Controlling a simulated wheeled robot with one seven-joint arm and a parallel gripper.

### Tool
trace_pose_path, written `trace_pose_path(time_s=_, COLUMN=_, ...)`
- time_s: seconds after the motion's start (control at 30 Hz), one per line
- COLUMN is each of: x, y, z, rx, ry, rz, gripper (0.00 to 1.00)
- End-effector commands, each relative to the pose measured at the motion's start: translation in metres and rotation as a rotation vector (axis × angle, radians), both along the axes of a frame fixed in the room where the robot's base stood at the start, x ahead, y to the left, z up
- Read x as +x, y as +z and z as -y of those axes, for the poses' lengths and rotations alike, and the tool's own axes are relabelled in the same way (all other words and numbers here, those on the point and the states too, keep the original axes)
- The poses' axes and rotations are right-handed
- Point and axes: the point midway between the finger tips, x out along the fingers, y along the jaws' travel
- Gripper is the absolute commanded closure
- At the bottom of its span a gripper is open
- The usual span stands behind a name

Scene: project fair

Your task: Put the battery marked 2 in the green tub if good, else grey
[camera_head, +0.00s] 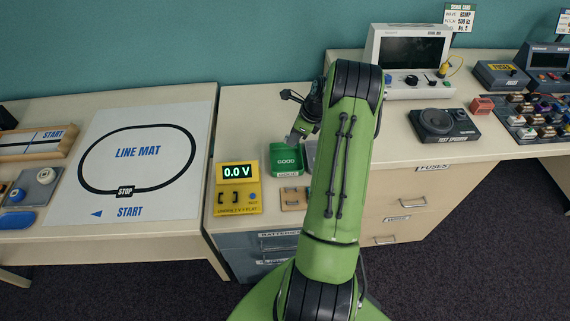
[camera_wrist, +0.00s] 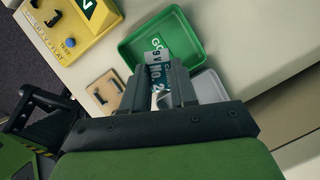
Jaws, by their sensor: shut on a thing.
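My gripper (camera_wrist: 158,92) is shut on a battery (camera_wrist: 157,62), whose blue-and-white label reads in part "9V No. 2"; the fingers hide part of it. In the wrist view the battery overlaps the near edge of the green tub (camera_wrist: 188,32); I cannot tell its height above it. In the head view my gripper (camera_head: 299,132) is just above and behind the green tub marked GOOD (camera_head: 286,161). The grey tub (camera_head: 310,155) is right of the green one, partly hidden by my arm; it also shows in the wrist view (camera_wrist: 208,87).
A yellow tester (camera_head: 238,189) reading 0.0 V stands left of the green tub. A small wooden holder (camera_head: 292,199) lies in front of the tubs. The line mat (camera_head: 138,165) is on the left table. A speaker box (camera_head: 443,125) and console (camera_head: 405,85) stand to the right.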

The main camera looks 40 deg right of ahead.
Motion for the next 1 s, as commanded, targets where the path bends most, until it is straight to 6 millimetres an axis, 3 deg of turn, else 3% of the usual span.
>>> trace_pose_path(time_s=0.03, x=0.000, y=-0.016, z=0.000, rx=0.000, ry=0.001, rz=0.000, gripper=1.00)
trace_pose_path(time_s=0.13, x=0.000, y=-0.026, z=0.000, rx=0.000, ry=0.001, rz=0.001, gripper=1.00)
trace_pose_path(time_s=0.4, x=0.001, y=-0.025, z=0.000, rx=0.000, ry=0.002, rz=0.001, gripper=1.00)
trace_pose_path(time_s=0.43, x=0.001, y=-0.025, z=0.000, rx=0.000, ry=0.002, rz=0.001, gripper=0.70)
trace_pose_path(time_s=0.6, x=0.000, y=-0.024, z=0.000, rx=0.000, ry=0.001, rz=0.001, gripper=0.44)
trace_pose_path(time_s=0.87, x=0.000, y=-0.024, z=0.000, rx=0.000, ry=0.001, rz=0.001, gripper=0.43)
trace_pose_path(time_s=1.0, x=-0.005, y=-0.009, z=0.003, rx=-0.002, ry=-0.001, rz=0.002, gripper=0.43)
